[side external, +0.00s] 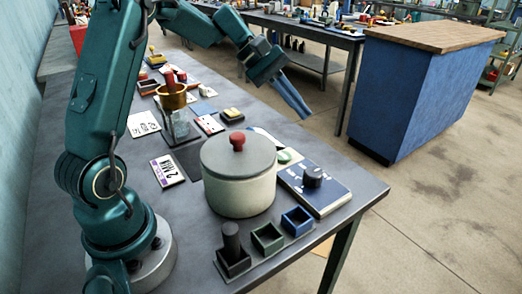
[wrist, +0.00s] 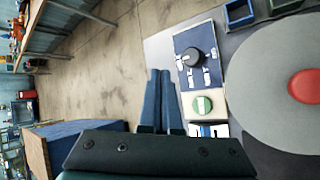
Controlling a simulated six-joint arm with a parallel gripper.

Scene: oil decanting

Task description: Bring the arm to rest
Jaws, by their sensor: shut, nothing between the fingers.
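My gripper (side external: 295,101) hangs past the far right edge of the grey table in the side external view, pointing down and to the right. Its two blue fingers lie close together, shut, with nothing between them. In the wrist view the fingers (wrist: 161,72) point up the picture, with the floor beside them. The gripper is apart from everything on the table. My teal arm reaches over the back of the table; part of it is cut off at the top of the side external view.
A cream pot (side external: 239,180) with a red-knobbed lid stands on the table (side external: 190,215). Beside it are a blue panel with a black knob (side external: 313,177), small bins (side external: 268,238) and a brass-coloured cup (side external: 172,95). A blue cabinet (side external: 415,95) stands across the open floor (side external: 440,215).

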